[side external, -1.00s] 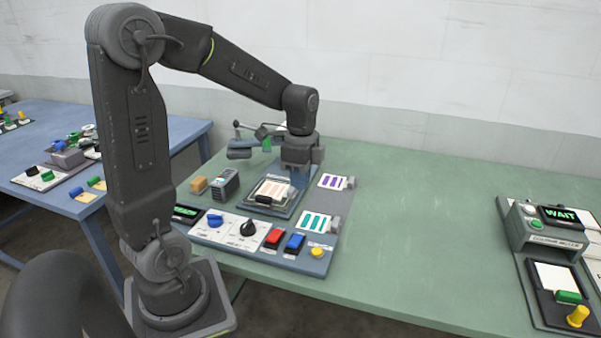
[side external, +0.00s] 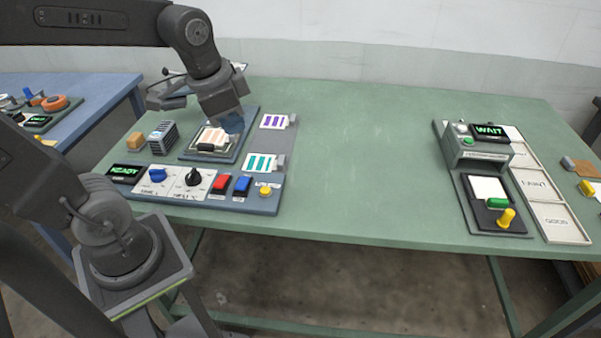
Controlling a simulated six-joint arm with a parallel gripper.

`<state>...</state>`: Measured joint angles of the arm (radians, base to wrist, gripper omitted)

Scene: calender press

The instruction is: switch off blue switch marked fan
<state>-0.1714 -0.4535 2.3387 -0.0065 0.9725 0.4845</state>
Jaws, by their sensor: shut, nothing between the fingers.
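A blue rocker switch (side external: 243,185) sits on the front strip of the control panel, just right of a red switch (side external: 221,183). Its label is too small to read, and I cannot tell whether it is on or off. A blue knob (side external: 157,174) is further left on the same panel. My gripper (side external: 232,121) points down above the press at the back of the panel, behind and above the blue switch and apart from it. It is shut and empty; its fingertips are hard to make out.
A black knob (side external: 194,177), a yellow button (side external: 265,191) and a READY display (side external: 126,172) share the panel. The green table's (side external: 350,150) middle is clear. A WAIT station (side external: 489,131) stands right.

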